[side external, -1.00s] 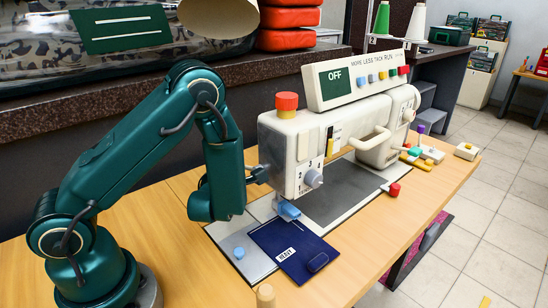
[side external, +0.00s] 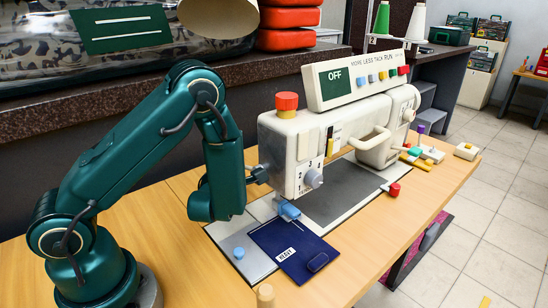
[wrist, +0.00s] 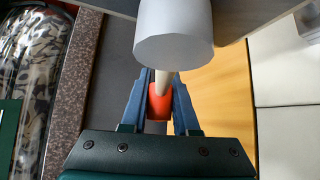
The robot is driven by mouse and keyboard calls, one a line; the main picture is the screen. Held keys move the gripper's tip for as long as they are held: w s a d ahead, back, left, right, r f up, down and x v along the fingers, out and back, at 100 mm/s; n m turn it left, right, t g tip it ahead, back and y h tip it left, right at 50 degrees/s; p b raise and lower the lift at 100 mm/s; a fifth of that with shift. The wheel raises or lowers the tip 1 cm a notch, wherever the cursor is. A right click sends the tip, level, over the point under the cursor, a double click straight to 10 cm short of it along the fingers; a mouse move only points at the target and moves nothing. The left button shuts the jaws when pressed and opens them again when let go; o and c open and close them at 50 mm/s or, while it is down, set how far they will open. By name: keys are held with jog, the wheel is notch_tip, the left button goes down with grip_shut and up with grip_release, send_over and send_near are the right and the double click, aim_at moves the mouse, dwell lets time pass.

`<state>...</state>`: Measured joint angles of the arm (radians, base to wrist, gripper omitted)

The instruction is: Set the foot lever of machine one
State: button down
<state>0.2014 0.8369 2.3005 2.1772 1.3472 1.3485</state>
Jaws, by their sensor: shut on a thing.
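The cream sewing machine (side external: 290,150) stands on the wooden table, its panel screen (side external: 338,80) reading OFF. My gripper (side external: 262,174) is at the left side of the machine head, and its fingertips are partly hidden there. In the wrist view, my gripper (wrist: 160,86) has its two blue fingers on either side of a red lever tip (wrist: 159,103) with a pale stem (wrist: 164,79), shut on it. This seems to be the foot lever; I do not make it out in the side view. A white cylinder (wrist: 175,35) hides the stem's far end.
A dark blue labelled piece (side external: 290,248) lies on the machine's front plate. A red knob (side external: 393,189) and several small coloured pieces lie to the right. A bagged comforter (side external: 50,45) and red stacked bundles (side external: 288,18) are on the shelf behind.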

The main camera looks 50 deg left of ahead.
notch_tip(320, 180, up, 11)
jog(key=d+m+t+y, duration=0.2)
jog(key=m+t+y, duration=0.1)
jog(key=m, duration=0.1)
jog(key=shift+w+d, duration=0.15)
jog(key=shift+d, duration=0.05)
dwell(0.9)
dwell(0.4)
jog(key=c, duration=0.7)
grip_release()
jog(key=shift+o, duration=0.2)
jog(key=shift+f, duration=0.1)
